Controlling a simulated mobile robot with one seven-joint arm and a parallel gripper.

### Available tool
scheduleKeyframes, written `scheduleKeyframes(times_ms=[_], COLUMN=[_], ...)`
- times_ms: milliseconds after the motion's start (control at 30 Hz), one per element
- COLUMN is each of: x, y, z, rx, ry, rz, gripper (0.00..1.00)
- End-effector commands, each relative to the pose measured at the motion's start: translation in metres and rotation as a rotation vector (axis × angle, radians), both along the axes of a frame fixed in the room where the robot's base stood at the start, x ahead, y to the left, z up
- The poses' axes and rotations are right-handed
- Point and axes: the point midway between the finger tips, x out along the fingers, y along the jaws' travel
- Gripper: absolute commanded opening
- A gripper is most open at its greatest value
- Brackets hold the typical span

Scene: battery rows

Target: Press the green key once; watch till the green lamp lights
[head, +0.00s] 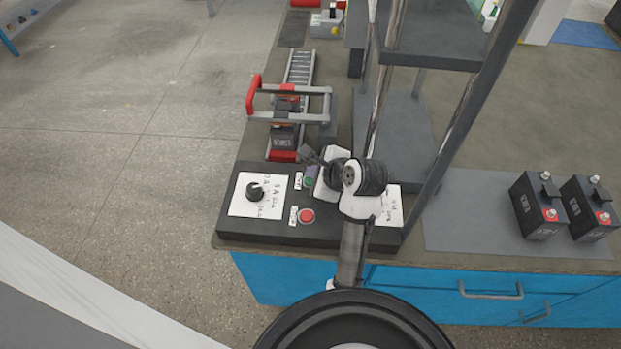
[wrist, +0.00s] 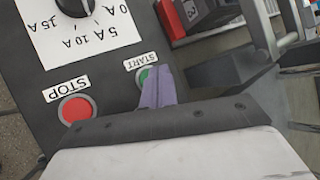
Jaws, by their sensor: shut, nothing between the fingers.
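The green key (wrist: 143,75), labelled START, sits on a dark control panel (wrist: 105,85). It is partly covered by my gripper (wrist: 158,72), whose fingers are shut together and empty, with the tips over the key's edge. I cannot tell whether they touch or press it. In the head view, the green key (head: 309,182) shows beside my gripper (head: 313,171) on the panel (head: 265,233). I cannot make out a lit green lamp in either view.
A red STOP button (wrist: 75,109) lies close to the green key. A black dial (head: 255,192) is on the panel's left. A red-handled roller track (head: 300,70) stands behind. A grey post (head: 470,90) and two batteries (head: 537,205) are to the right.

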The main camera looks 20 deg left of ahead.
Motion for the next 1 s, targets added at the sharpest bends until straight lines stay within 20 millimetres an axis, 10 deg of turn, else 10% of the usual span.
scheduleKeyframes(times_ms=[1000], x=[0.0], y=[0.0001], z=[-0.0089], rx=[0.0], ry=[0.0], rz=[0.0], gripper=[0.0])
